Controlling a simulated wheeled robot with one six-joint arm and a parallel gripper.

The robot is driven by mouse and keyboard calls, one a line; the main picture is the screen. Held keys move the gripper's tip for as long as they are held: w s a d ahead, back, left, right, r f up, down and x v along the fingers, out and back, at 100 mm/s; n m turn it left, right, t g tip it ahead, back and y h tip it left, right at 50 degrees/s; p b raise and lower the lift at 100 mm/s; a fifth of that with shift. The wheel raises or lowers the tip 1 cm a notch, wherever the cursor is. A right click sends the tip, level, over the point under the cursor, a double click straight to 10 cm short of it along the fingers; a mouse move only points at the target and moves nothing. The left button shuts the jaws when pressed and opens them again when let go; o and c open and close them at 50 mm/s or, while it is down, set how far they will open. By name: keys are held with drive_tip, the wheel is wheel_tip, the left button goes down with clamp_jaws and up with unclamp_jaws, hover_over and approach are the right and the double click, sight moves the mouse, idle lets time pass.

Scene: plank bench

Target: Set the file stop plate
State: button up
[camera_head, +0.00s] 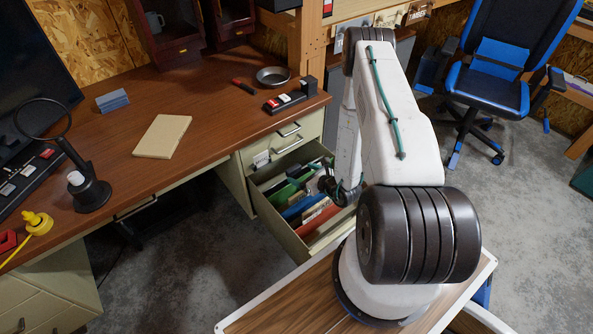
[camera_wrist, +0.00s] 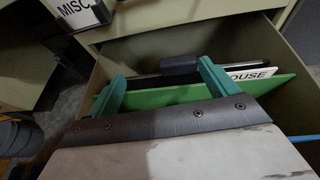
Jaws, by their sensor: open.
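The open file drawer (camera_head: 273,217) holds several folders under the desk, at picture centre. My gripper (camera_wrist: 161,70) reaches down into it, its two teal fingers spread apart. A dark grey block (camera_wrist: 180,65) stands between the fingertips, with a gap to the left finger and little or none seen to the right one. A thin dark edge runs beneath it; it looks like the stop plate's top, but I cannot tell surely. A green folder (camera_wrist: 165,97) lies just on the near side, and a white tab reading "OUSE" (camera_wrist: 254,73) is to the right. My arm hides part of the drawer in the head view.
The desk top (camera_head: 215,118) carries a tan notebook (camera_head: 162,136), a metal bowl (camera_head: 273,76) and a magnifier stand (camera_head: 88,190). A "MISC" label (camera_wrist: 76,10) is on the drawer front above. A blue office chair (camera_head: 497,70) stands at right on open floor.

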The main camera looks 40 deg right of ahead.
sight(294, 168)
drive_tip(key=shift+s+d+f+m+h, duration=0.25)
drive_tip(key=shift+d+f+m+h, duration=0.2)
drive_tip(key=shift+d+f, duration=0.25)
drive_tip(key=shift+w+d+f+h, duration=0.1)
drive_tip(key=shift+d+f+h, duration=0.05)
drive_tip(key=shift+f+h, duration=0.2)
drive_tip(key=x, duration=0.7)
drive_tip(key=shift+w, duration=0.15)
